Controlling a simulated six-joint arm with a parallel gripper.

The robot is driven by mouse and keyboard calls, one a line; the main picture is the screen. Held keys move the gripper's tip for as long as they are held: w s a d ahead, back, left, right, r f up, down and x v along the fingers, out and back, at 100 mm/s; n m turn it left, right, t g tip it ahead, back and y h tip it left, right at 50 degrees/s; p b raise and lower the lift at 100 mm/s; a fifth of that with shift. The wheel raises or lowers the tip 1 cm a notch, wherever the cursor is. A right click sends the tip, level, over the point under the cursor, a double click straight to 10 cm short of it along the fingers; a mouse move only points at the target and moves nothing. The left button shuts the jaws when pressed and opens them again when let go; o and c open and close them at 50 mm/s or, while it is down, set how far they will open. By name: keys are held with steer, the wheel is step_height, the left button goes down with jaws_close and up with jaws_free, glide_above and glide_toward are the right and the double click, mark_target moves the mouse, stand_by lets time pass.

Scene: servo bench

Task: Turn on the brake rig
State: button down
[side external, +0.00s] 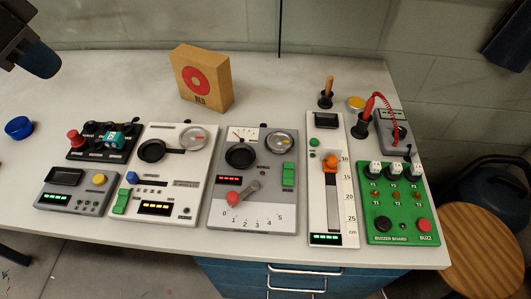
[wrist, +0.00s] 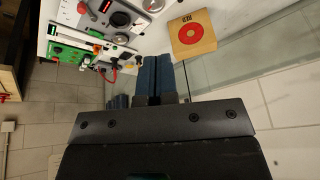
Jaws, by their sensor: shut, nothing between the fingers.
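No label reading brake rig is legible, so I cannot tell which unit it is. A grey panel (side external: 255,205) has a gauge, a black round part, a round dial, a red-tipped lever (side external: 243,194) near the low end of a 0–5 scale, a lit red display and a green switch (side external: 289,174). The white panel (side external: 165,188) to its left has a black disc, a clear dial, a blue knob, a lit yellow display and a green switch (side external: 121,201). My gripper (side external: 42,64) is high at the upper left, away from both. The wrist view shows its fingers (wrist: 158,72) together and empty.
A small grey unit (side external: 75,190), a black unit with a red knob (side external: 103,142) and a blue cap (side external: 19,128) stand left. A slider panel (side external: 331,190) and green buzzer board (side external: 397,205) stand right. A cardboard box (side external: 202,80) stands behind. The back-left tabletop is clear.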

steer(key=w+d+m, duration=0.2)
steer(key=w+d, duration=0.2)
steer(key=d, duration=0.2)
steer(key=m+g+h, duration=0.1)
steer(key=m+g, duration=0.2)
steer(key=m, duration=0.6)
glide_above(289, 165)
steer(key=s+a, duration=0.1)
steer(key=a, duration=0.2)
step_height(289, 165, down, 14)
steer(key=shift+s+a, duration=0.15)
steer(key=shift+a, duration=0.05)
steer(key=x, duration=1.2)
steer(key=shift+a+f, duration=0.2)
steer(key=shift+f, duration=0.85)
